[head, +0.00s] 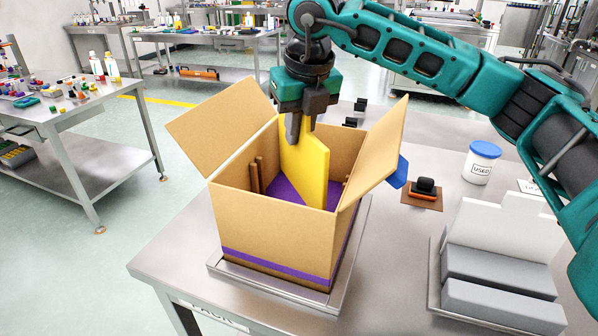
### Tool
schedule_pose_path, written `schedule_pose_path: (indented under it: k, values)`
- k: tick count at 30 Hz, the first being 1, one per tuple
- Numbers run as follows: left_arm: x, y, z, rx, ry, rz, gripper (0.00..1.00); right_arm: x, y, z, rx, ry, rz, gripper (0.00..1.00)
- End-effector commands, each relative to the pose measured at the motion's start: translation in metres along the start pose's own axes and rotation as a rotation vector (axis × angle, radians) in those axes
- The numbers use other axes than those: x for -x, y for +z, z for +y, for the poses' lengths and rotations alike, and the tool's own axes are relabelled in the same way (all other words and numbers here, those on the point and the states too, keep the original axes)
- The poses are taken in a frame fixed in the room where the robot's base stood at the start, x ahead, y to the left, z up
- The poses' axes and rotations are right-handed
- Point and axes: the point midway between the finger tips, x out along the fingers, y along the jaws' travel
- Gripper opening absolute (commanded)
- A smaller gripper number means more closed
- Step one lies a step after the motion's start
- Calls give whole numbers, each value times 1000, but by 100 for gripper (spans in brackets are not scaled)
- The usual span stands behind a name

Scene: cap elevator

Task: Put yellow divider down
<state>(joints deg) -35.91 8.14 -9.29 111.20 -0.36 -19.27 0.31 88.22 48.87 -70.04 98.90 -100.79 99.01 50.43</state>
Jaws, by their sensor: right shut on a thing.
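The yellow divider (305,165) is a flat upright panel inside an open cardboard box (270,237). My right gripper (301,130) comes down from above and is shut on the divider's top edge. The divider stands between the box walls, and its lower edge is hidden behind the front wall, so I cannot tell whether it touches the floor. The box has a purple floor (285,190) and brown slotted strips (257,174) on its inner walls. My left gripper is not in the head view.
The box sits on a metal tray (270,285) on a steel table, its flaps spread outward. To the right are an orange-and-black item (424,190), a white tub with a blue lid (481,162) and a rack of grey blocks (500,270). A cluttered bench stands at the left.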

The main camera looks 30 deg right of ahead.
Motion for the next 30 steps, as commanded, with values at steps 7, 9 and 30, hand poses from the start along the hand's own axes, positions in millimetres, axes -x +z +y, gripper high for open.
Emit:
schedule_pose_path:
  k: [7,9,30]
  values:
    - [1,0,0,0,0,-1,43,-38,-10,0,-1,0,0,0]
    - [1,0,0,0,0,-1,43,-43,-12,0,-1,1,0,0]
    - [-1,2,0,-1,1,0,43,-87,-24,0,0,1,-1,0]
